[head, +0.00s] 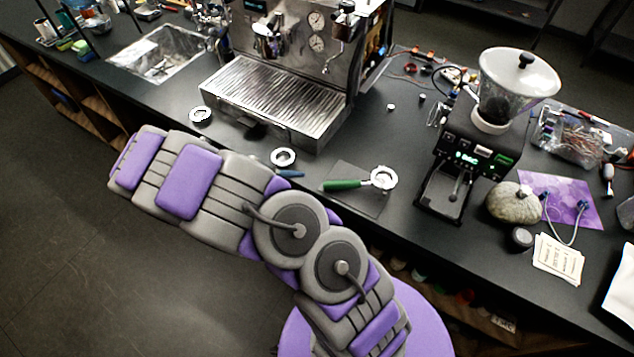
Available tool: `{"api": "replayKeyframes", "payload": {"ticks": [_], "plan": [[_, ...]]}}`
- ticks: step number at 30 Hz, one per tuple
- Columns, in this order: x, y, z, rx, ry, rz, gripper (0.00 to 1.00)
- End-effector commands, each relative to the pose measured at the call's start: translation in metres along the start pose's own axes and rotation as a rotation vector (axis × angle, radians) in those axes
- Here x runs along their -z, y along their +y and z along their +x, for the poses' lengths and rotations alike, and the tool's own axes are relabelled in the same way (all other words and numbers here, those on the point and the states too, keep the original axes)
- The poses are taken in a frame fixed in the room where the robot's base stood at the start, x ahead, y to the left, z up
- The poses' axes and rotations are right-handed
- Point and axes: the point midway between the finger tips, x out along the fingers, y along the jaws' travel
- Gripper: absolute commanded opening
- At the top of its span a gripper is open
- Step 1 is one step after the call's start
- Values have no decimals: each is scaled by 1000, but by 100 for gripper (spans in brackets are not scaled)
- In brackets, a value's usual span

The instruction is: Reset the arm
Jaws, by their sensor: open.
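My arm, padded in grey and purple, rises from the bottom of the head view. It bends at two round joints and runs left in front of the counter. Its far left part hangs over the floor side of the counter's front edge. I cannot make out any gripper fingers in this view. The arm hides part of the counter's front edge.
An espresso machine (283,57) stands on the dark counter (403,217), with a sink (160,58) to its left. A green-handled portafilter (348,184) lies on a mat. A grinder (461,140), gourd (514,204) and cards (557,258) are right. Floor at left is clear.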

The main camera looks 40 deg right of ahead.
Motion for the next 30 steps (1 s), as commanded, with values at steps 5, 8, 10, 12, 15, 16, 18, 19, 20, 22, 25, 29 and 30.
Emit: {"api": "replayKeyframes", "payload": {"ticks": [5, 8, 10, 12, 15, 16, 18, 19, 20, 22, 25, 29, 30], "plan": [[0, 2, -30, 1, 5, -1, 62], [0, 2, -41, 2, 2, -1, 62], [0, 2, -47, 2, 3, -1, 62], [1, 1, -52, 1, 3, 0, 62], [1, -1, -57, -1, 1, 0, 62], [1, -1, -57, -1, 0, 0, 62], [1, -1, -57, -1, 0, 0, 62], [0, -1, -57, 0, -1, 2, 62], [-1, 0, -57, 3, 0, 4, 62], [-7, 1, -57, 18, 3, 17, 62], [-25, 5, -53, 61, 10, 51, 62], [-58, 10, -47, 151, 36, 118, 62], [-69, 11, -46, 180, 47, 140, 62]]}}
